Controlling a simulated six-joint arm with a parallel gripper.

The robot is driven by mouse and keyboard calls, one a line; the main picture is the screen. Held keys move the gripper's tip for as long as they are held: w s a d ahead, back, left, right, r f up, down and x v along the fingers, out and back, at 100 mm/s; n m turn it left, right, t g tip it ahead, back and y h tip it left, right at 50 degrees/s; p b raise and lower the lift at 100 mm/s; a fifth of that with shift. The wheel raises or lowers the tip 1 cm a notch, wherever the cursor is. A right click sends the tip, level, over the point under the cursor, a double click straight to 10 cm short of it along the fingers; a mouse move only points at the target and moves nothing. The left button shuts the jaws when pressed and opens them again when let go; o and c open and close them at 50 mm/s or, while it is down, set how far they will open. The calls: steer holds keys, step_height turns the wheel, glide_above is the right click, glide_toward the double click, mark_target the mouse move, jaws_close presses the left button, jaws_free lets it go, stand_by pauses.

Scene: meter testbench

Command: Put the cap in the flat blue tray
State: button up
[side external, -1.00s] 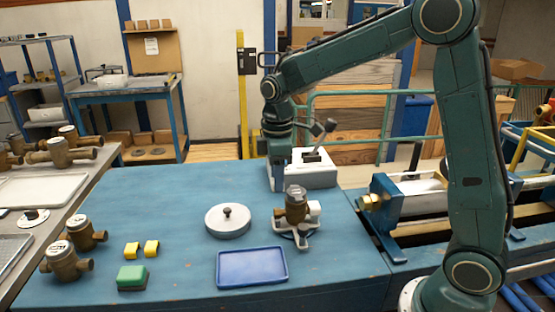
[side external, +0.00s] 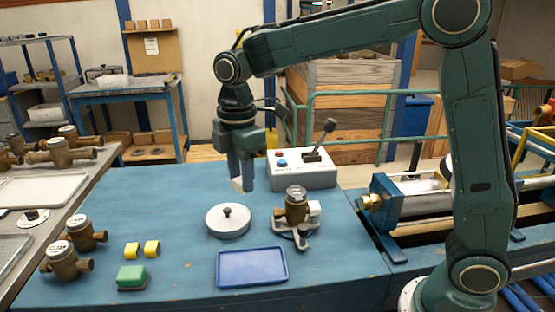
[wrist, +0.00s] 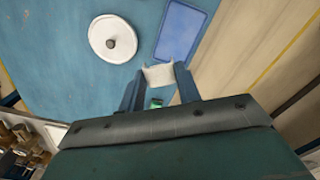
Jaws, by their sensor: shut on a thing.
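A small white cap (side external: 237,185) is between the fingertips of my gripper (side external: 241,180), which is shut on it and holds it above the blue bench. The cap also shows pale between the fingertips in the wrist view (wrist: 158,76). The flat blue tray (side external: 252,266) lies empty near the front of the bench, nearer the camera than my gripper. It also shows at the top of the wrist view (wrist: 181,32).
A round white lid (side external: 222,226) with a dark knob lies left of a brass meter (side external: 296,206) in a light holder. A control box (side external: 302,176) with a lever stands behind. Yellow blocks (side external: 142,249) and a green-topped block (side external: 132,276) lie left of the tray.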

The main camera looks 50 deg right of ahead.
steer(key=a+r+n, duration=0.1)
steer(key=a+n, duration=0.1)
steer(key=a, duration=0.1)
steer(key=s+a+r, duration=0.1)
steer(key=a, duration=0.1)
steer(key=shift+s+a+r+n, duration=0.1)
steer(key=shift+r+n, duration=0.2)
steer(key=shift+n, duration=0.1)
steer(key=shift+f, duration=0.1)
glide_above(235, 268)
step_height(235, 268, down, 16)
steer(key=shift+r, duration=0.2)
steer(key=shift+f, duration=0.1)
steer(key=shift+f, duration=2)
steer(key=shift+f, duration=0.15)
steer(key=o, duration=0.5)
steer(key=shift+c, duration=0.2)
